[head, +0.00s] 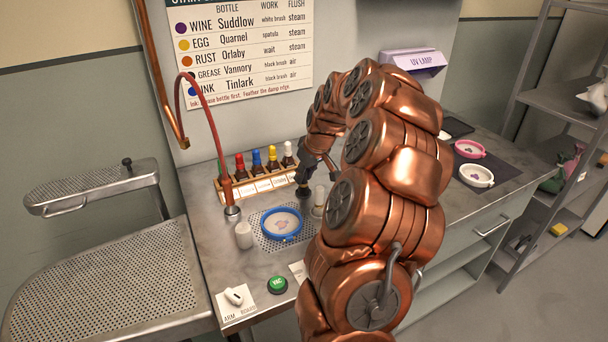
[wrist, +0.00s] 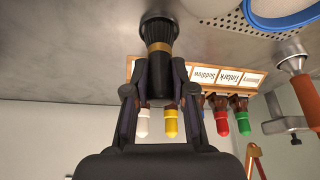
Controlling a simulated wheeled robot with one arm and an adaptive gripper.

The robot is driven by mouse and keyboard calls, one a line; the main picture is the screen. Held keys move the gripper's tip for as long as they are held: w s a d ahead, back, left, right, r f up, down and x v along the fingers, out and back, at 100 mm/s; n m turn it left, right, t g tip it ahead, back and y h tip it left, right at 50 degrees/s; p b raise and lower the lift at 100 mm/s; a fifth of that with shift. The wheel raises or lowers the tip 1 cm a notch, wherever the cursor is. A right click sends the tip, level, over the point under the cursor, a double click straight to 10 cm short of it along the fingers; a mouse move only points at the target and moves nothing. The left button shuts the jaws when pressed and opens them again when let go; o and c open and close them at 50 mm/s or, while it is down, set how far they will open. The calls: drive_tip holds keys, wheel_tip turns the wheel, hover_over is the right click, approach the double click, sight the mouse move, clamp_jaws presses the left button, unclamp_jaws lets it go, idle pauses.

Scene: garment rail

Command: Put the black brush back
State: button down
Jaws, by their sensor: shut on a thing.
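The black brush (wrist: 158,32) shows in the wrist view, with a brass band and a black handle. My gripper (wrist: 156,92) is shut on its handle, one finger on each side. Its bristle end points at the grey counter and meets a dark round shape there; I cannot tell whether that is a holder or spread bristles. In the head view the brush (head: 302,190) is small and dark beside the bottle rack, below my gripper (head: 307,168). My arm hides part of the counter to the right.
The bottle rack (head: 262,189) with several coloured caps stands close behind the brush. A pale-handled brush (head: 319,200) stands close to its right. A blue hoop (head: 281,224) with cloth, a white cup (head: 244,235) and a green button (head: 277,285) are nearer the front.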

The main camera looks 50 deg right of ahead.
drive_tip(key=c, duration=0.9)
unclamp_jaws()
drive_tip(key=o, duration=0.3)
drive_tip(key=shift+r, duration=0.15)
drive_tip(key=shift+r, duration=2.7)
drive_tip(key=shift+r+p, duration=0.35)
drive_tip(key=shift+r, duration=0.55)
drive_tip(key=shift+a, duration=0.1)
